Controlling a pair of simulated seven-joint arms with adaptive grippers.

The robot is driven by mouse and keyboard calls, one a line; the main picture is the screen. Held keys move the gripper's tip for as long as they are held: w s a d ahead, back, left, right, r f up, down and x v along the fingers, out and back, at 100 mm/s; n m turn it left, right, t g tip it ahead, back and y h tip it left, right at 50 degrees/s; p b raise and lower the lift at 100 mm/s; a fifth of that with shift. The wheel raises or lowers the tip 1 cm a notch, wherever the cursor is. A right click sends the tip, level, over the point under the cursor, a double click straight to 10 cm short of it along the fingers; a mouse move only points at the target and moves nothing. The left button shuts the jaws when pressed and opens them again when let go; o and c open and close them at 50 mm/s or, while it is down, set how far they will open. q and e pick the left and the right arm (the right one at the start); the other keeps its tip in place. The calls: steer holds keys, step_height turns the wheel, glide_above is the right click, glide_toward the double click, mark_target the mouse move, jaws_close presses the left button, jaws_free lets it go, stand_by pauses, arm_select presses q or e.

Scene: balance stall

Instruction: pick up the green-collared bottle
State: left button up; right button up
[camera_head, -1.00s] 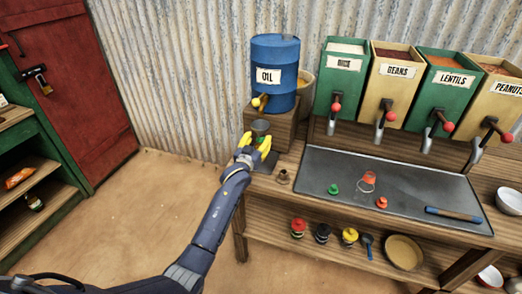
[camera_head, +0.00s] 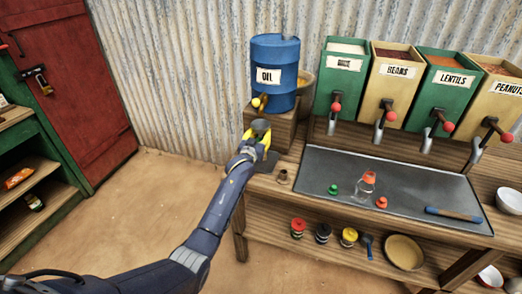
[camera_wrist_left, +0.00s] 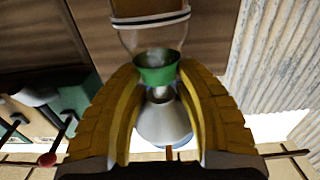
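The green-collared bottle shows in the left wrist view as a clear glass body with bands around it and a green collar (camera_wrist_left: 158,68). That view looks upside down, and a grey funnel (camera_wrist_left: 164,122) sits at the bottle's neck. My left gripper (camera_wrist_left: 158,75) has its yellow fingers on either side of the collar; contact is not clear. In the head view the left gripper (camera_head: 257,136) is at the funnel (camera_head: 261,126), below the tap of the blue oil drum (camera_head: 274,62), and hides most of the bottle. My right gripper is not in view.
A metal tray (camera_head: 410,200) on the bench holds a green stopper (camera_head: 334,189), a glass with an orange collar (camera_head: 366,183), an orange stopper (camera_head: 381,202) and a blue-handled tool (camera_head: 453,215). Dispensers with red-knobbed taps stand behind. Open floor lies left of the bench.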

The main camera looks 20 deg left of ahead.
arm_select(q)
jaws_close()
steer(key=shift+r, duration=0.2)
stand_by(0.3)
